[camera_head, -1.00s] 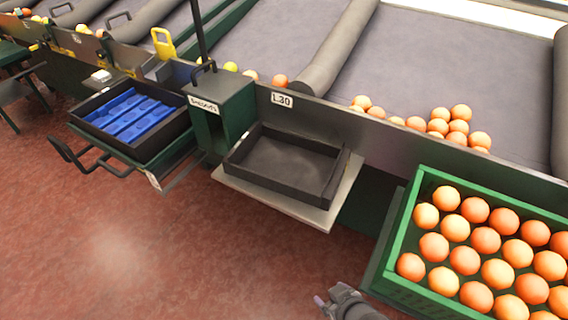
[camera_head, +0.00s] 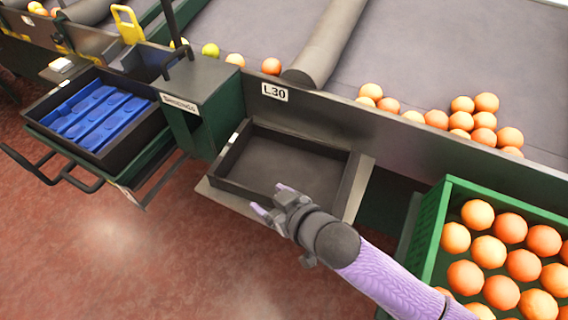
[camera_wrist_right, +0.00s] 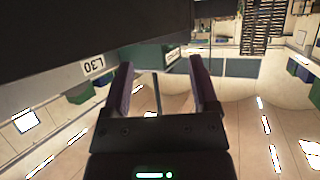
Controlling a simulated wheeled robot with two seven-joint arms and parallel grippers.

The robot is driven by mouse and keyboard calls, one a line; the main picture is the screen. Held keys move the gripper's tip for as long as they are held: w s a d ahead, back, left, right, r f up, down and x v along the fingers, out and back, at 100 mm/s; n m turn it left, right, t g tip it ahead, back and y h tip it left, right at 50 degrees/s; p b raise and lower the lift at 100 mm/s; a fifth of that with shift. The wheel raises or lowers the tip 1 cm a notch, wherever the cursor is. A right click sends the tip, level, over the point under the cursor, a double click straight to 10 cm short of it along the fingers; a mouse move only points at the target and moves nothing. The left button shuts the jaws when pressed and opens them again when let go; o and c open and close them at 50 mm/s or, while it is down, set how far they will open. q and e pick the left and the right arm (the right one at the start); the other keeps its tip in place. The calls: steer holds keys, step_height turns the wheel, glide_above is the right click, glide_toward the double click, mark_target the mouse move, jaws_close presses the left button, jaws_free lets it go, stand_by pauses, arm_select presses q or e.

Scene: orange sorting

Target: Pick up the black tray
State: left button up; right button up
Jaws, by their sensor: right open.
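The empty black tray (camera_head: 235,186) lies on a pale shelf (camera_head: 358,190) below the L30 label in the head view. My right gripper (camera_head: 271,201) is over the tray's near edge, its fingers pointing left and a little up in the picture. It is open with nothing between its fingers. The gripper and wrist hide part of the tray's near wall; I cannot tell whether they touch it. In the right wrist view the open fingers (camera_wrist_right: 163,88) show, with a dark surface above them. My left gripper is not in view.
A green crate of oranges (camera_head: 432,235) stands to the right. A black tray with a blue insert (camera_head: 100,115) is at the left, with a black handle bar (camera_head: 60,176) before it. A green post box (camera_head: 200,110) stands beside the shelf. Oranges (camera_head: 485,120) rest on the belt behind.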

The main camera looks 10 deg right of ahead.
mark_target(252, 192)
steer(key=b+x, duration=0.1)
steer(key=x, duration=0.1)
steer(key=b+x, duration=0.1)
steer(key=x, duration=0.1)
steer(key=b+x, duration=0.1)
steer(key=x, duration=0.1)
steer(key=shift+s+a+f+b, duration=0.25)
steer(key=shift+s+f+b, duration=0.05)
steer(key=shift+b, duration=0.05)
steer(key=shift+w+a, duration=0.1)
steer(key=shift+w, duration=0.05)
steer(key=shift+r, duration=0.15)
steer(key=c, duration=0.5)
jaws_close()
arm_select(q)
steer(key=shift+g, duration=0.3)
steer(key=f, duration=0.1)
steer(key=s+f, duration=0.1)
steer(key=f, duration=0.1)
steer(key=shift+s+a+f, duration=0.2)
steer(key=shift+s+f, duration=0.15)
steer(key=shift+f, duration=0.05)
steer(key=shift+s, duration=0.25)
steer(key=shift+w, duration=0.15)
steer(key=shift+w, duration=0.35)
